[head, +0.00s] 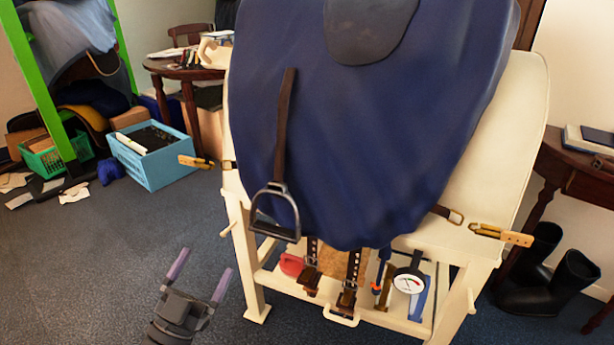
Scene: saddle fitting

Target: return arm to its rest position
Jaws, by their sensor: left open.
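My left gripper (201,271) is at the lower left of the head view. Its two purple-tipped fingers are spread apart with nothing between them. It is above the carpet, left of the cream saddle stand (509,150) and apart from it. A dark blue cover (400,150) drapes over the stand, with a dark flap (368,28) at its top. A brown strap (284,125) hangs down the cover's left side and ends in a metal stirrup (275,212). My right gripper is not in view.
Straps with buckles (501,235) stick out on both sides of the stand. Its lower shelf holds a round dial gauge (408,283) and several tools. A blue crate (155,165) stands on the left, black boots (548,275) on the right. The carpet around my left gripper is clear.

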